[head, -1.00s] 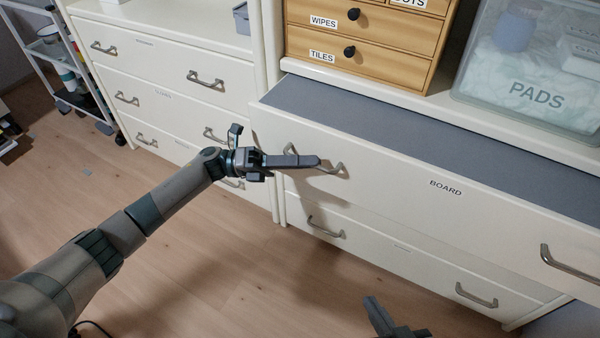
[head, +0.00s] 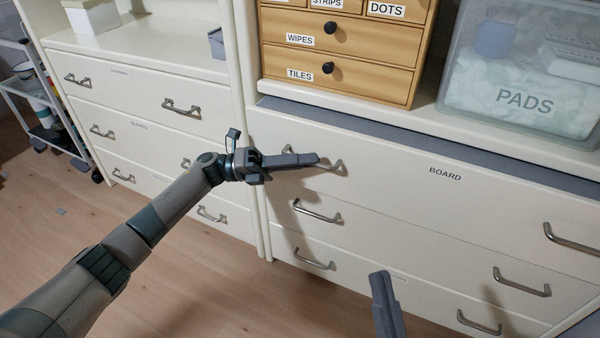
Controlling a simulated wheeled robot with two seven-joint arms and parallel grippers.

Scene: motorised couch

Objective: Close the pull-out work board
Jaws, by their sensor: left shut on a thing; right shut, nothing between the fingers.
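The pull-out work board (head: 420,192) has a cream front labelled BOARD. Only a narrow strip of its grey top (head: 400,135) shows, so it stands out a little from the cabinet. It has a left metal handle (head: 331,167) and a right metal handle (head: 572,238). My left gripper (head: 312,159) is at the left handle, shut on it, with its fingers across the front of the board and hiding part of the handle. My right gripper (head: 381,280) is low in front of the lower drawers, shut and empty, apart from the board.
A wooden drawer box (head: 375,55) and a clear PADS bin (head: 520,95) stand on the ledge above the board. Drawers with metal handles (head: 317,212) lie below. Another drawer cabinet (head: 140,80) and a trolley (head: 45,115) are at left. Floor is clear in front.

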